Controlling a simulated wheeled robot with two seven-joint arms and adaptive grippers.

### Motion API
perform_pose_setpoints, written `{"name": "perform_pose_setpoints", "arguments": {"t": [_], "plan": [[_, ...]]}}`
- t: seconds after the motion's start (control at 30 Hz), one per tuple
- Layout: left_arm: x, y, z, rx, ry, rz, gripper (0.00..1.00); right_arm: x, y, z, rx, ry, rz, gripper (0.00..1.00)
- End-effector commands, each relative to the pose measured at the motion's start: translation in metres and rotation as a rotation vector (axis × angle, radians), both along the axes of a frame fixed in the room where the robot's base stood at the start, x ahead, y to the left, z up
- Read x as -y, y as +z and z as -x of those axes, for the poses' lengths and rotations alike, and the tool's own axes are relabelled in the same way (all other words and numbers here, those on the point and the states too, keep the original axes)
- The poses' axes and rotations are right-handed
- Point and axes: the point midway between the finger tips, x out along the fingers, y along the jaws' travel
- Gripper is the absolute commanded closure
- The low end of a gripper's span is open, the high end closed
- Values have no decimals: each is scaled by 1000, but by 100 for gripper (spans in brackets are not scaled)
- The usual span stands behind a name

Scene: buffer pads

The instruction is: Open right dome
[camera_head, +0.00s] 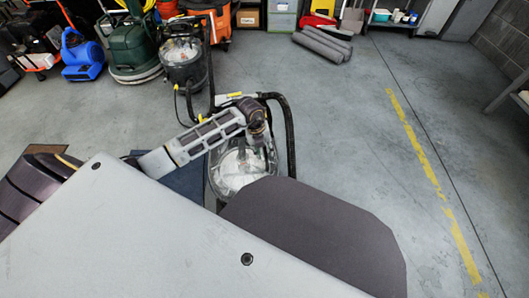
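A floor machine with a clear, rounded dome (237,172) stands right of the view's centre-left, behind my foreground parts. The dome's upper part is partly covered, and its lower edge is partly cut off by a dark slab. Something pale shows inside it. My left gripper (257,124) comes in from the left on a light grey slotted link and ends in dark parts at the dome's top. Whether it touches the dome, and how its fingers stand, is unclear. A similar machine with another clear dome (182,52) stands farther back. My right gripper is not in view.
A black hose (289,130) curves along the right machine's side. A blue blower (82,55) and a green machine (133,48) stand at the back left. Grey rolls (322,43) lie at the back. The floor to the right is clear.

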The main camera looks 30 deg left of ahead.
Motion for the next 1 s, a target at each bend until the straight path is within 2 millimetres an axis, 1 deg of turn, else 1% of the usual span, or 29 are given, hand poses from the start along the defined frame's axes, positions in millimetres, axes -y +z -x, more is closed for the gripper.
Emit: {"name": "perform_pose_setpoints", "arguments": {"t": [0.1,0.43,0.47,0.7,0.73,1.0], "plan": [[1,-5,0,1,-1,1,65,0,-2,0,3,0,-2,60],[1,-6,-1,1,-1,1,65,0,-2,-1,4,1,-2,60],[1,-6,-1,1,-1,1,67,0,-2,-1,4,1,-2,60],[1,-6,-1,1,-1,1,98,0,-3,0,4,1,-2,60],[1,-6,-1,1,-1,1,100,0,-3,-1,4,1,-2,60],[1,-5,0,0,0,0,100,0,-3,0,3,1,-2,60]]}}
